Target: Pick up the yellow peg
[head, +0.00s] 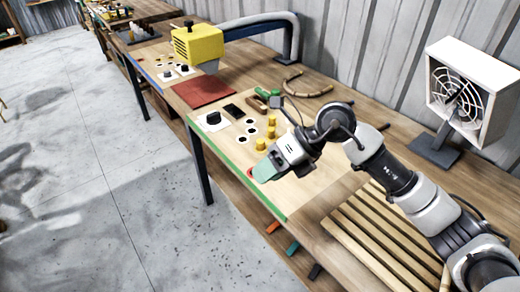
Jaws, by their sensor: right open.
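Three short yellow pegs stand close together on the light wooden board (230,165): a far peg (271,119), a middle peg (270,131) and a near peg (260,144). I cannot tell which one the task means. My right gripper (264,172) has teal fingertips and is low over the near part of the board, nearer the camera than the pegs. It is open, apart from the pegs, with nothing seen between its fingers. A red spot beside the fingertips is partly hidden by them. My left gripper is not in view.
White discs with dark centres (250,122) lie left of the pegs. A fan (460,95) and slatted rack (375,240) are right.

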